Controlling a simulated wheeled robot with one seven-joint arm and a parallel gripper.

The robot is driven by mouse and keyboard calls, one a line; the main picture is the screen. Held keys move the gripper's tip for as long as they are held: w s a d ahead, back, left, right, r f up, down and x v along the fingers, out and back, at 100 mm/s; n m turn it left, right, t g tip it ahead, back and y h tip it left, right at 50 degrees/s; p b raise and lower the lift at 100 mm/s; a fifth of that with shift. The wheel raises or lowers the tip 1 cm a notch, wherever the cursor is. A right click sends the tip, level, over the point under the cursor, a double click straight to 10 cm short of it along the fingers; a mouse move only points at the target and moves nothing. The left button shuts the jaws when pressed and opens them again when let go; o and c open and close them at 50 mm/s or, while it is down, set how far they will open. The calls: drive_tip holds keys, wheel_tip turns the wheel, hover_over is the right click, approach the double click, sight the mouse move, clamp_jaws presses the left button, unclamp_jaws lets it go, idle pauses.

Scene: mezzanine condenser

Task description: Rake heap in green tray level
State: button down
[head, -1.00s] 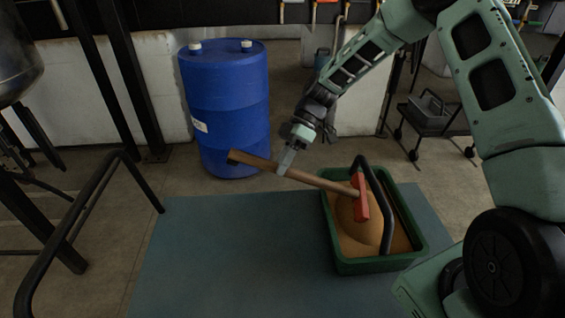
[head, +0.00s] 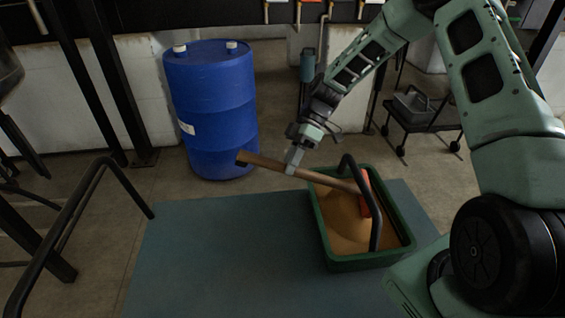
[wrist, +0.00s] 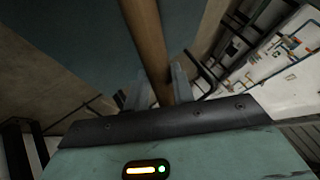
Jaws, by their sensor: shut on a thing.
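The green tray (head: 330,245) sits on the blue-grey table top and holds tan, sand-like material (head: 340,217). A black bar arches over the tray. The rake has a wooden handle (head: 265,163) and a red head (head: 369,192). My gripper (head: 292,166) is shut on the handle, left of the tray's far left corner. The handle also crosses between the fingers in the wrist view (wrist: 148,40). The red head is over the tray's right part, partly hidden by the black bar. I cannot tell whether it touches the material.
A blue drum (head: 211,110) stands on the floor behind the table (head: 215,250). Black railing (head: 70,225) runs along the left. A dark cart (head: 420,120) stands at the back right. The table left of the tray is clear.

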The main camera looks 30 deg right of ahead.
sight(270, 165)
drive_tip(key=shift+s+d+p, duration=0.15)
drive_tip(key=shift+s+d, duration=0.1)
drive_tip(key=shift+d, duration=0.55)
drive_tip(key=shift+s+d+p, duration=0.15)
drive_tip(key=shift+s+d, duration=0.1)
drive_tip(key=shift+d, duration=0.5)
drive_tip(key=shift+s+d+p, duration=0.15)
drive_tip(key=shift+s+d, duration=0.1)
drive_tip(key=shift+d, duration=0.55)
drive_tip(key=shift+a, duration=0.1)
drive_tip(key=shift+w+a, duration=0.5)
drive_tip(key=shift+a, duration=1.05)
drive_tip(key=shift+w+a, duration=0.55)
drive_tip(key=shift+a, duration=1.05)
drive_tip(key=shift+w+a, duration=0.5)
drive_tip(key=shift+a, duration=1.05)
drive_tip(key=shift+s+d+p, duration=0.25)
drive_tip(key=shift+s+d, duration=0.25)
drive_tip(key=shift+d, duration=1.1)
drive_tip(key=shift+s+d+p, duration=0.2)
drive_tip(key=shift+s+d, duration=0.35)
drive_tip(key=shift+d, duration=1)
drive_tip(key=shift+s+d+p, duration=0.25)
drive_tip(key=shift+s+d, duration=0.25)
drive_tip(key=shift+d, duration=1.1)
